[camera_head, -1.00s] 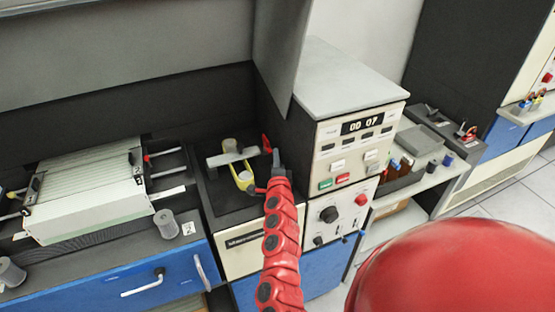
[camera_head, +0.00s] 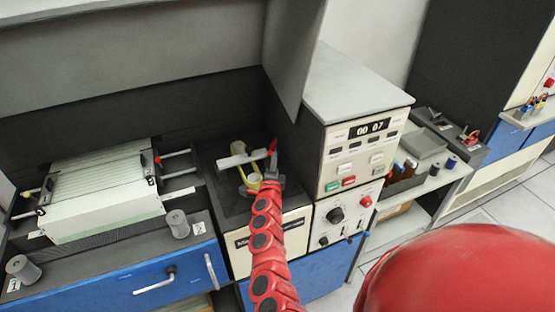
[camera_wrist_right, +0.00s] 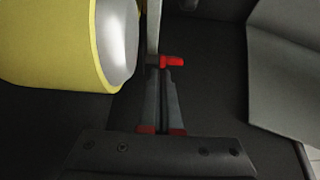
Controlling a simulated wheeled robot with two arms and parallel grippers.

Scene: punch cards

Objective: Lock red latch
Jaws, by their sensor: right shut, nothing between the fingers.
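The red latch (camera_head: 273,146) is a small red lever at the right side of the dark recessed unit, beside a pale metal bar (camera_head: 243,159) and a yellow-rimmed spool (camera_head: 249,178). In the wrist view a red piece (camera_wrist_right: 172,61) shows at the end of a thin metal strip, with the yellow spool (camera_wrist_right: 62,45) to its left. My right gripper (camera_head: 272,170) is shut and empty, its tips just below the latch. In the wrist view its fingertips (camera_wrist_right: 166,74) are right at the red piece; I cannot tell if they touch. My left gripper is out of view.
A control box (camera_head: 358,150) with a display reading 00 07 stands close to the right. A stack of cards (camera_head: 95,195) sits on the left, with grey weights (camera_head: 177,223) in front.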

